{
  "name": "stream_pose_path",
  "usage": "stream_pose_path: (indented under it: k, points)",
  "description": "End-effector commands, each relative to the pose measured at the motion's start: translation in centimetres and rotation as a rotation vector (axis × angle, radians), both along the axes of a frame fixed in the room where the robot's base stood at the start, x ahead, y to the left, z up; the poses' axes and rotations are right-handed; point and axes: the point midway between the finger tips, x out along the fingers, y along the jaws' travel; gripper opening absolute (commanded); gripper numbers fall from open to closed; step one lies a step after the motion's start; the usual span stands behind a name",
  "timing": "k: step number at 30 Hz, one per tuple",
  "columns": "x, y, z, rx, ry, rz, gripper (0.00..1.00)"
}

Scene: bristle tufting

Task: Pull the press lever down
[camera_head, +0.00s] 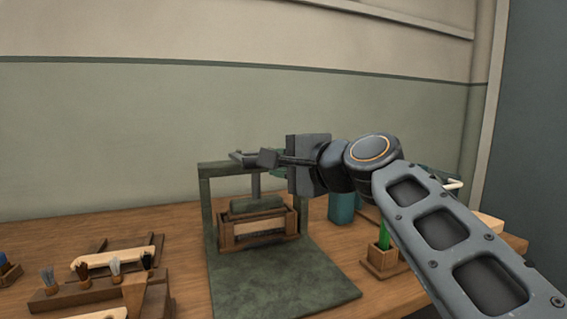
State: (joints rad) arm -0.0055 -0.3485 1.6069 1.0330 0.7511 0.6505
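The press (208,205) is a grey-green frame standing on a flat base plate (285,280) at the middle of the table. A grey-green pressing block (255,205) sits inside it, on or just above a wooden holder (229,236) with a pale piece in it. My gripper (268,158) reaches in from the right at the top of the press, its fingers pointing left. A dark bar (241,155) at the press top, likely part of the lever, lies at the fingertips. I cannot tell whether they touch or grip it. The rest of the lever is hidden or unclear.
Several brushes (115,267) stand in a wooden rack at the front left, near a pale wooden piece (96,262). A teal container (342,209) stands behind my arm, and a small wooden box (380,261) holding something green is right of the press. The base plate's front is clear.

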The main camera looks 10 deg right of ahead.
Motion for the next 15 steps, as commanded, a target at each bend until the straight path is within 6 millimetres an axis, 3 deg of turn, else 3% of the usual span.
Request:
stream_pose_path:
  k: [15]
  points:
    - [0.13,-0.14,-1.47,-0.007,0.013,0.001,0.0]
